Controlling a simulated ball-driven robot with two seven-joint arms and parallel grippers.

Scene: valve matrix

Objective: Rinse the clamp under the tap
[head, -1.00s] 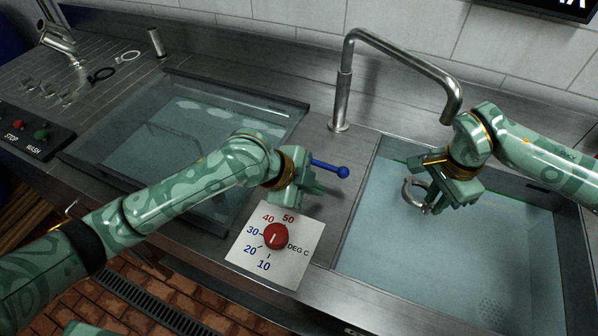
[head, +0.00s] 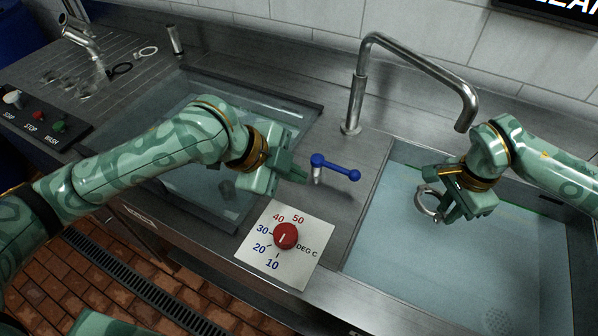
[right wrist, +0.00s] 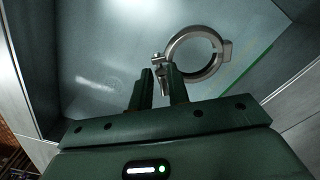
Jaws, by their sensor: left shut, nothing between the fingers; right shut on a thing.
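The clamp (head: 426,203) is a silver metal ring; it also shows in the right wrist view (right wrist: 221,56). My right gripper (head: 441,213) is shut on the clamp's edge and holds it over the right basin, below and to the left of the spout's end. In the right wrist view the fingers (right wrist: 160,88) hold the clamp by its left side. The tap (head: 412,55) is a tall bent steel spout behind the right basin; no water shows from it. A blue lever (head: 336,169) stands on the counter. My left gripper (head: 300,174) is shut and empty, just left of the lever.
A red dial (head: 286,235) sits on a white temperature plate (head: 305,262) in front of the lever. The right basin (head: 400,262) looks light blue inside. A glass-like lid (head: 300,113) covers the left basin. Black and pale rings (head: 121,69) lie at the back left.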

